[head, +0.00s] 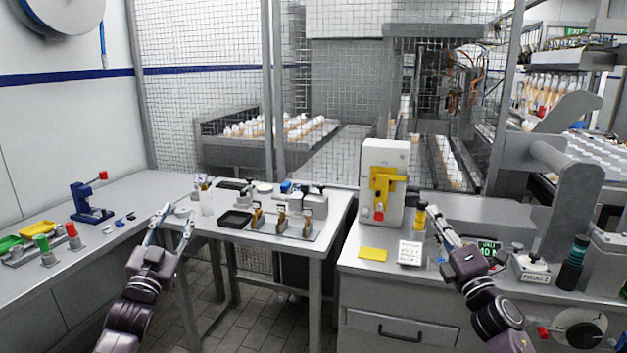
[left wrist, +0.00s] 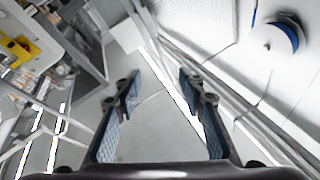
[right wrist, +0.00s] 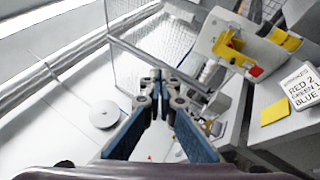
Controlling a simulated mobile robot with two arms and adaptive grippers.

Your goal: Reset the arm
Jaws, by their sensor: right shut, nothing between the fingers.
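My left gripper (head: 177,214) is raised near the left bench and the middle table in the head view. Its fingers are spread apart and empty, and the left wrist view also shows a wide gap between the fingertips (left wrist: 157,88). My right gripper (head: 433,211) is raised over the right counter, near the yellow-topped bottle (head: 420,215). Its fingertips are together in the right wrist view (right wrist: 158,88), with nothing seen between them. Both arms reach forward from the bottom of the head view.
A white machine with a yellow bracket (head: 383,183), a yellow note (head: 373,254) and a printed card (head: 410,252) are on the right counter. The middle table holds a black tray (head: 235,219) and fixtures. A blue press (head: 92,204) stands on the left bench. Mesh fencing closes the back.

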